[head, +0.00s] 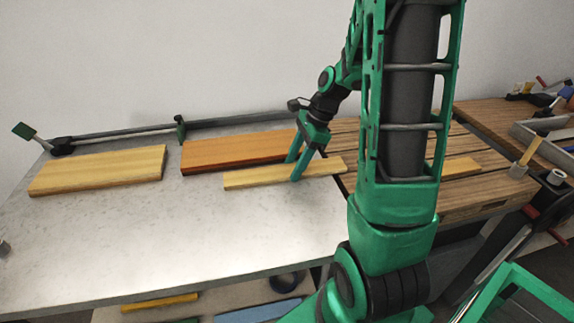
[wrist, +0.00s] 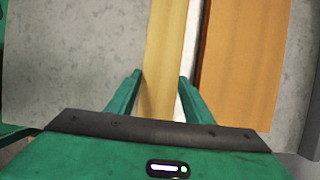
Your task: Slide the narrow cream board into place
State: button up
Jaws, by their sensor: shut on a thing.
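The narrow cream board (head: 255,177) lies lengthwise on the grey table, in front of an orange-brown board (head: 235,151). Its right end reaches about the edge of the slatted wooden surface. My gripper (head: 296,170) is shut on the narrow board near its right half, one finger on each side. In the wrist view the narrow board (wrist: 165,50) runs up between the two fingers (wrist: 160,85). A thin gap separates it from the orange-brown board (wrist: 245,60) at its right. My arm hides part of the slatted surface.
A wider cream board (head: 98,170) lies at the left of the grey table (head: 180,235). A dark rail (head: 130,131) with a clamp runs along the back. The slatted surface (head: 480,205) with a pale strip (head: 455,167) is at the right. The table's front is clear.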

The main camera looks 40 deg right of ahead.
dwell(0.3)
jog(key=shift+s+d, duration=1.05)
jog(key=shift+d, duration=1.4)
jog(key=shift+s+d, duration=1)
jog(key=shift+d, duration=1.5)
jog(key=shift+s+d, duration=1.05)
jog(key=shift+d, duration=1.4)
jog(key=shift+s+d, duration=1)
jog(key=shift+d, duration=1.45)
jog(key=shift+s+d, duration=1.05)
jog(key=shift+d, duration=1.45)
jog(key=shift+s+d, duration=1)
jog(key=shift+d, duration=1.45)
jog(key=shift+d, duration=0.1)
jog(key=shift+s+d, duration=0.7)
jog(key=shift+d, duration=1)
jog(key=shift+s+d, duration=0.75)
jog(key=shift+d, duration=0.9)
jog(key=shift+s+d, duration=0.7)
jog(key=shift+d, duration=1)
